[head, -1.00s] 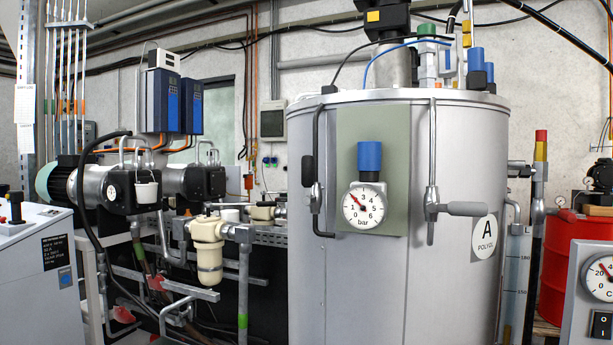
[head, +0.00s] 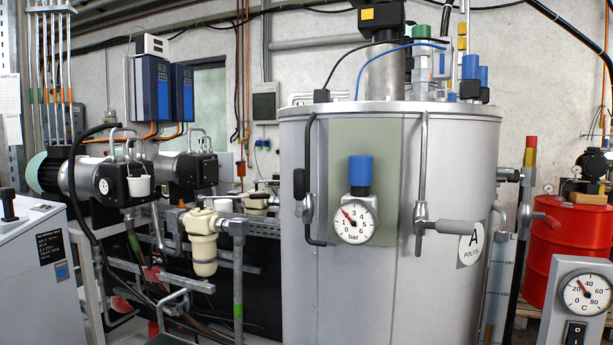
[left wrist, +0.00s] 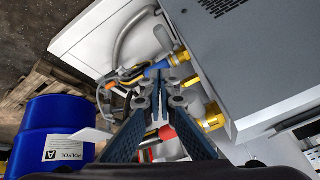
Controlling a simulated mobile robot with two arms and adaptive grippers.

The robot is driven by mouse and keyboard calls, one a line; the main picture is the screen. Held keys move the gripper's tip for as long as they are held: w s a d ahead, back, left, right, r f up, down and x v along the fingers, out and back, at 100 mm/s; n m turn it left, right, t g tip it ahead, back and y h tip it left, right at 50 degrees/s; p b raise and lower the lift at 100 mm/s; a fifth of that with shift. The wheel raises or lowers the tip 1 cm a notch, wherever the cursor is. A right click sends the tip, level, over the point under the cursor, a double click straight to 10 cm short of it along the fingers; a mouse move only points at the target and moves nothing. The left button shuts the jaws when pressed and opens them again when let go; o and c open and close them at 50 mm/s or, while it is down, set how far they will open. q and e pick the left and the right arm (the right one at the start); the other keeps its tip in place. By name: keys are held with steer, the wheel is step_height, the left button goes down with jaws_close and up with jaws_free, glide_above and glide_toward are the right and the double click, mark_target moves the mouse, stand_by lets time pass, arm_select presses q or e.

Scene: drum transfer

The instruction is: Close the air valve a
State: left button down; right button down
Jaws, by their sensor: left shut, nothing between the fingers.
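My left gripper (left wrist: 159,98) is in the left wrist view, with its two dark blue fingers shut and nothing between them. The fingers partly hide these fittings. I cannot tell which part is air valve a, or whether the fingers touch anything. In the head view, the tank (head: 383,290) marked A POLYOL carries a gauge (head: 354,220) with a blue knob (head: 359,171) above it. No gripper shows in the head view.
In the left wrist view, a blue drum (left wrist: 53,122) labelled A POLYOL stands at left and a grey cabinet (left wrist: 260,60) fills the right. In the head view, pumps and pipes stand left of the tank. A red drum (head: 568,235) and a dial box (head: 590,268) are at right.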

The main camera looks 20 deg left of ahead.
arm_select(q)
step_height(320, 180, up, 9)
steer(key=p, duration=0.1)
steer(key=m+t+y, duration=0.2)
steer(key=m+t, duration=1)
glide_toward(305, 187)
steer(key=s+d, duration=0.3)
steer(key=d, duration=0.2)
steer(key=w+p, duration=0.1)
steer(key=w, duration=0.2)
steer(key=w+p, duration=0.2)
steer(key=w, duration=0.1)
steer(key=w+r+p, duration=0.1)
steer(key=w, duration=0.2)
steer(key=shift+w+a, duration=0.2)
steer(key=shift+w, duration=0.1)
steer(key=a+p, duration=0.2)
steer(key=a, duration=0.2)
steer(key=shift+w+a+f, duration=0.1)
steer(key=shift+w, duration=0.05)
